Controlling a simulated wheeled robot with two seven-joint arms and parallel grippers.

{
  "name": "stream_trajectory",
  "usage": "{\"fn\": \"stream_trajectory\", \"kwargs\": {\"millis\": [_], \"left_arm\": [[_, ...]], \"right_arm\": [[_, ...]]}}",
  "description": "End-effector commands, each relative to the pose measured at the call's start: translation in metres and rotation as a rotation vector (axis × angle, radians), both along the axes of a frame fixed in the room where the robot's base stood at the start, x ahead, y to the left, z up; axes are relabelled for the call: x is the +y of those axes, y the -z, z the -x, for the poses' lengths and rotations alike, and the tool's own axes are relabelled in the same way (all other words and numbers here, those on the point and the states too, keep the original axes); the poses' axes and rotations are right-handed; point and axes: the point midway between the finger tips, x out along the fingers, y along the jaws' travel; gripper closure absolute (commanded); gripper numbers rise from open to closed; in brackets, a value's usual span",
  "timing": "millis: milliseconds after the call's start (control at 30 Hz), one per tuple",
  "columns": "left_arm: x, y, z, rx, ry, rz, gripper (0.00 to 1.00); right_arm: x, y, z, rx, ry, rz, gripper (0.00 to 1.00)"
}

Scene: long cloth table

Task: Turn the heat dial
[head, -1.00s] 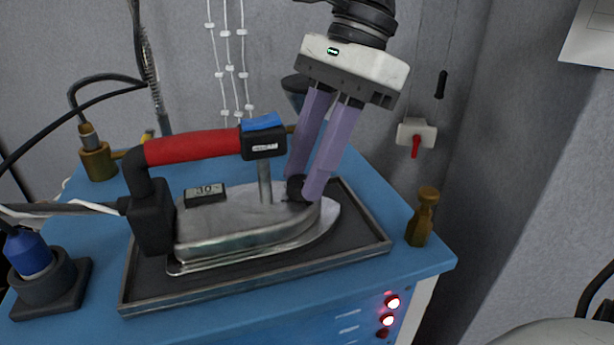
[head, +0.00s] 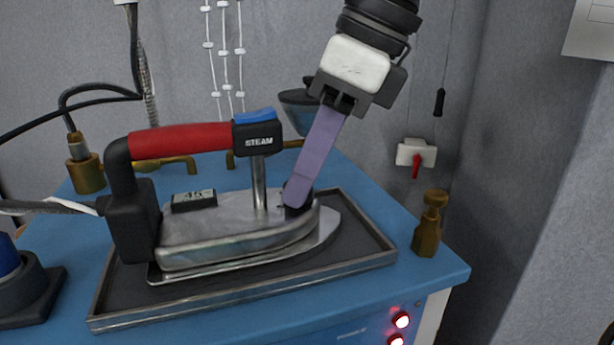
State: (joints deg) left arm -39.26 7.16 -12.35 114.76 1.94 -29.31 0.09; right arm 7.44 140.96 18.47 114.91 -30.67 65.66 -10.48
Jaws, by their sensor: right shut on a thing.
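A steam iron (head: 220,238) with a red handle (head: 180,138) and a blue STEAM button block (head: 257,132) rests in a dark metal tray (head: 240,302). A small display (head: 194,200) on its top appears to read 45. The black heat dial (head: 293,198) sits on the iron's top towards its nose, partly hidden by my fingers. My right gripper (head: 298,192) reaches down from above, its purple fingers seen edge-on, and is shut on the dial. My left gripper is not in view.
The tray lies on a blue worktop (head: 405,220). A brass fitting (head: 428,225) stands at the right corner, and a brass valve (head: 86,168) with a black hose is at back left. A red switch (head: 416,160) hangs on the wall. Lit red lamps (head: 401,320) are on the front.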

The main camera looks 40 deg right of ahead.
Motion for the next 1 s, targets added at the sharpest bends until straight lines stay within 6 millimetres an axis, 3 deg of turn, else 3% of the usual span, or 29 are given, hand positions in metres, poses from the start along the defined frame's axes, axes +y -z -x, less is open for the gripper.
{"fn": "stream_trajectory", "kwargs": {"millis": [667,700,767,800,1000], "left_arm": [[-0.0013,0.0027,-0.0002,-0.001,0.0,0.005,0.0],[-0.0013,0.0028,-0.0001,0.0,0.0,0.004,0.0],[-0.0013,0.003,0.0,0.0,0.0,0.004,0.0],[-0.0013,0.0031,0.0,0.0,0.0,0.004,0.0],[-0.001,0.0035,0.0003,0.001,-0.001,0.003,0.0]], "right_arm": [[0.0002,-0.0006,0.0003,-0.001,0.059,0.002,0.96],[0.0002,-0.0006,0.0003,0.0,0.059,0.002,0.68],[0.0002,-0.0006,0.0003,0.0,0.059,0.002,0.58],[0.0003,-0.0005,0.0003,0.0,0.059,0.002,0.54],[0.0005,-0.0002,0.0004,0.0,0.059,0.001,0.54]]}}
